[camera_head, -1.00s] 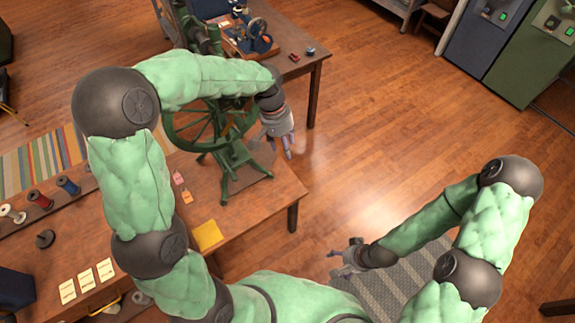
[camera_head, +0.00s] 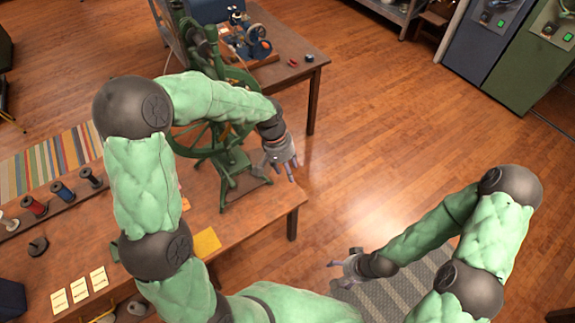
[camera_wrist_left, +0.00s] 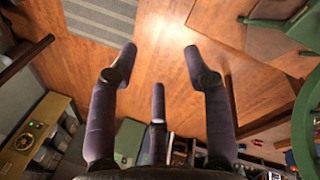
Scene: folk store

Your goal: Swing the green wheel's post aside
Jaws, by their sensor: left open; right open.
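The green spinning wheel (camera_head: 197,141) stands on the wooden table, partly hidden behind my left arm. Its green upright post (camera_head: 206,50) rises above my arm at the top. Its green base (camera_head: 240,180) rests near the table's right edge. My left gripper (camera_head: 287,172) is open and empty, just right of the wheel and apart from it. In the left wrist view the open fingers (camera_wrist_left: 158,65) point at the floor, with a green rim (camera_wrist_left: 306,125) at the right edge. My right gripper (camera_head: 338,268) is open and empty, low over the grey mat.
The wooden table (camera_head: 275,208) carries several spools (camera_head: 62,190), a yellow cloth (camera_head: 205,243) and white cards (camera_head: 79,290). A second table (camera_head: 296,50) behind holds a blue hand-wheel machine (camera_head: 256,40). The floor to the right is free, up to the cabinets (camera_head: 520,60).

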